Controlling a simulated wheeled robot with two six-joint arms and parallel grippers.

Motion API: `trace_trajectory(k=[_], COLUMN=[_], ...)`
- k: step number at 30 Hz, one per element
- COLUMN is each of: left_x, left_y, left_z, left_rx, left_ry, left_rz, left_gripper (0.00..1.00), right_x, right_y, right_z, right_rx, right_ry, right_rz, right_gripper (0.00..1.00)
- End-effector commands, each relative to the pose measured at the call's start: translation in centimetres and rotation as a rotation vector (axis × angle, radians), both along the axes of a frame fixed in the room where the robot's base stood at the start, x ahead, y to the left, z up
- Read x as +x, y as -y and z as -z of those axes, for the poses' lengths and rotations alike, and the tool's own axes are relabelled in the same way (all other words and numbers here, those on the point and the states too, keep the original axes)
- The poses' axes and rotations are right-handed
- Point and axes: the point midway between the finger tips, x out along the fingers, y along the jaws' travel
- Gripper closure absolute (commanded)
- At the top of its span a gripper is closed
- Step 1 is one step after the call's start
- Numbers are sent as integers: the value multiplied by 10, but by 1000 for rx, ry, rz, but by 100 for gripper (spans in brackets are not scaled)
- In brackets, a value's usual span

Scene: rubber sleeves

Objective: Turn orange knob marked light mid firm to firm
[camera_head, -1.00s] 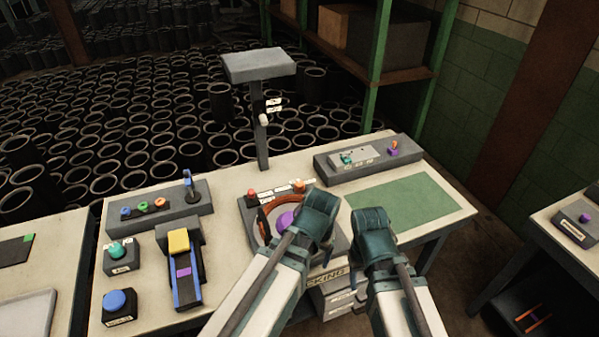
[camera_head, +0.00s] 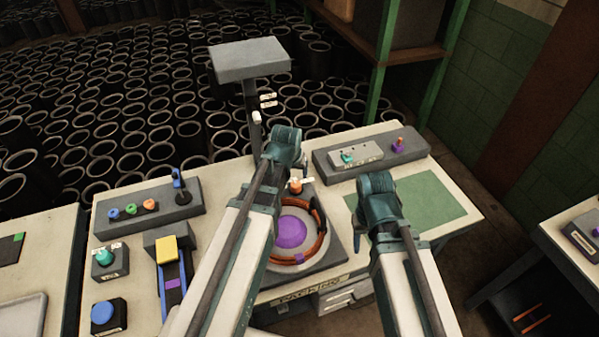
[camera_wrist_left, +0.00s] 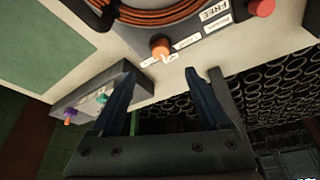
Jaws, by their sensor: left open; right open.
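The orange knob (camera_head: 295,186) sits on the back edge of a grey device with a purple dome, partly behind my left gripper (camera_head: 283,148). My left gripper (camera_wrist_left: 170,78) is open and empty there. The knob lies just beyond its fingertips, not between them, a little toward the left finger. My right gripper (camera_head: 377,185) is open and empty above the bench near the green mat.
The dome (camera_head: 291,232) has an orange-black ring (camera_head: 322,225) around it. A red button (camera_wrist_left: 261,7) is near a "FREE" label. A grey post with a flat head (camera_head: 250,60) stands behind. A switch box (camera_head: 369,155) is at back right. The green mat (camera_head: 435,205) is bare.

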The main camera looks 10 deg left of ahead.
Motion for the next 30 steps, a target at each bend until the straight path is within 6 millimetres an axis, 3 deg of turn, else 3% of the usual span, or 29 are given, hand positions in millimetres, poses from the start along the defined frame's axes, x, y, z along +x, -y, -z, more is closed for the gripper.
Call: trace_trajectory(k=[14,30], left_x=[5,30], left_y=[-2,-5], left_z=[8,74], left_rx=[-1,-1], left_ry=[5,4], left_rz=[-5,-4], left_gripper=[21,21], right_x=[0,0], right_y=[0,0], right_z=[9,74], right_rx=[0,0], right_ry=[0,0], right_rz=[0,1], right_gripper=[46,46])
